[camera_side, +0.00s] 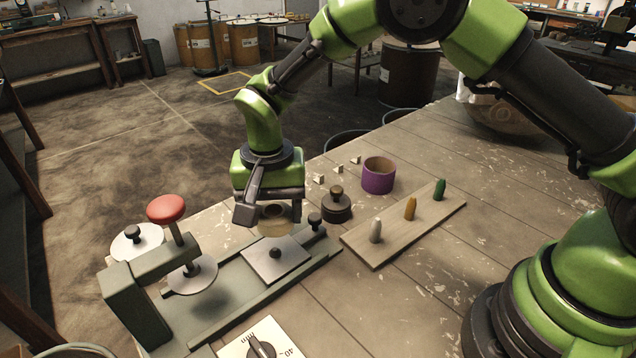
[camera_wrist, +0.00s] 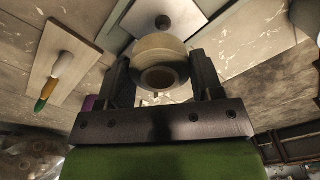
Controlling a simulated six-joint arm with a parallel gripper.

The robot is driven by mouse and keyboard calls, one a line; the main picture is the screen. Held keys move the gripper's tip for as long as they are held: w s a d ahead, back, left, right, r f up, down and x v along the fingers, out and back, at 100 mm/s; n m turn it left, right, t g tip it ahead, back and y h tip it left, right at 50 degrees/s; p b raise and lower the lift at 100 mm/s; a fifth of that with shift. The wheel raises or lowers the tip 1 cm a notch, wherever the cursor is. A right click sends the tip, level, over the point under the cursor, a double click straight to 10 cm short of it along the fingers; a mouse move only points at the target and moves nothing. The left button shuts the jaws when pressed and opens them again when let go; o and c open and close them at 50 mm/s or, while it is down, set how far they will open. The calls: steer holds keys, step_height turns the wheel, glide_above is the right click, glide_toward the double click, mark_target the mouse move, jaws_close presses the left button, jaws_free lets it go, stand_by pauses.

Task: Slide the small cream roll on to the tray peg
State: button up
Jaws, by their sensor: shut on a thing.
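My gripper (camera_side: 275,212) is shut on the small cream roll (camera_side: 274,222). In the wrist view the roll (camera_wrist: 162,62) sits between the two dark fingers of my gripper (camera_wrist: 162,75), its round hole facing the camera. In the side view the roll is above the back part of the pale square tray (camera_side: 262,266), partly hidden by the gripper. The short dark tray peg (camera_side: 275,253) stands up from the tray, in front of and below the roll. In the wrist view the tray (camera_wrist: 190,12) shows beyond the roll. The roll appears apart from the peg.
The tray is on a green-grey rail base with a press (camera_side: 150,265) topped by a red knob (camera_side: 166,208). A dark weight (camera_side: 336,206), a purple ring (camera_side: 378,176) and a wooden board (camera_side: 390,238) with three coloured pegs stand to the right. A dial (camera_side: 262,348) is in front.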

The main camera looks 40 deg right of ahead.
mark_target(274, 249)
steer(key=shift+s+a+f, duration=0.1)
steer(key=shift+a+f, duration=0.25)
steer(key=shift+a, duration=0.05)
steer(key=shift+f, duration=1.6)
steer(key=shift+r, duration=0.1)
step_height(274, 249, up, 5)
steer(key=shift+f, duration=0.15)
step_height(274, 249, down, 7)
steer(key=shift+r, duration=0.2)
steer(key=o, duration=1.2)
